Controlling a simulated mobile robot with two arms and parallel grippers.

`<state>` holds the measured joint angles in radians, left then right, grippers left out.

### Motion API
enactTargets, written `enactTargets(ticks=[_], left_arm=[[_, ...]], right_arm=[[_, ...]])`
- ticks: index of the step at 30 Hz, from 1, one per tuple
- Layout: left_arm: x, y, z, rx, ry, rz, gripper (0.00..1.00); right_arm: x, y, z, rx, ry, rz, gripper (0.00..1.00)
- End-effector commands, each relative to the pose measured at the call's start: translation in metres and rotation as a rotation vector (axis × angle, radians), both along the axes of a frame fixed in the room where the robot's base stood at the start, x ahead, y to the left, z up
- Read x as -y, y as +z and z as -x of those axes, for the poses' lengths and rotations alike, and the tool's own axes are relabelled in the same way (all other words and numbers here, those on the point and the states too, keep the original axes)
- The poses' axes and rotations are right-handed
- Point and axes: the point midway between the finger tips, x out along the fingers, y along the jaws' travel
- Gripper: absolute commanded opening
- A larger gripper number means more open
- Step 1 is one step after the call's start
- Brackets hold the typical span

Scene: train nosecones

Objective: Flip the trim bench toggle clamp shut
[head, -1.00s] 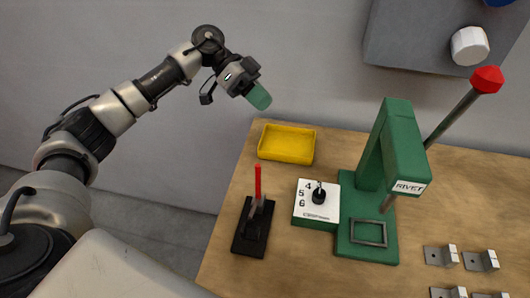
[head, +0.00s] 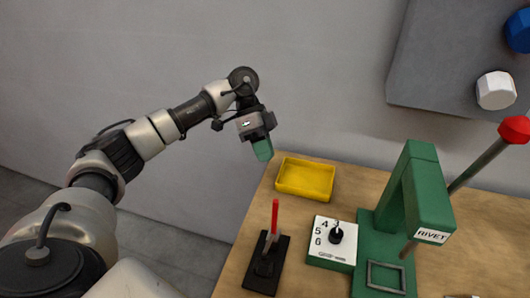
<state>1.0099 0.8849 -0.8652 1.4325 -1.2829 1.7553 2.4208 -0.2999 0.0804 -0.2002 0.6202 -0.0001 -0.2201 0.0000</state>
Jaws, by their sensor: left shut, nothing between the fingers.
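The toggle clamp (head: 266,264) stands on the bench near its left edge. It has a black base and a red handle (head: 275,217) that points upward. My left gripper (head: 263,151) is in the air just left of the yellow tray, above and behind the clamp in the picture and clear of it. Its green fingers are together with nothing between them and point down. My right gripper is not in view.
A yellow tray (head: 304,192) lies behind the clamp. A white-topped selector box (head: 333,254) with a black knob is right of the clamp. A green rivet press (head: 424,190) with a red-knobbed lever (head: 485,163) stands farther right on the wooden bench (head: 362,186).

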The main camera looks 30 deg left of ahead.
Motion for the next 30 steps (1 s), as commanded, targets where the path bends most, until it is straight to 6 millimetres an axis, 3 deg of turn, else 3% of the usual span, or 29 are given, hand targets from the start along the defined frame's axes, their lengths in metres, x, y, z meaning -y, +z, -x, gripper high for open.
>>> enactTargets(ticks=[10,18,30], left_arm=[[0.042,-0.056,0.021,-0.004,-0.003,0.002,0.0],[0.055,-0.052,0.051,0.0,-0.001,0.001,0.0],[0.057,-0.054,0.055,0.001,0.0,0.001,0.0]], right_arm=[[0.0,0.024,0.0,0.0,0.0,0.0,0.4],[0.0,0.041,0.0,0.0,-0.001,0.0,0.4],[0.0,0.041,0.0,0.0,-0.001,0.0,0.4]])
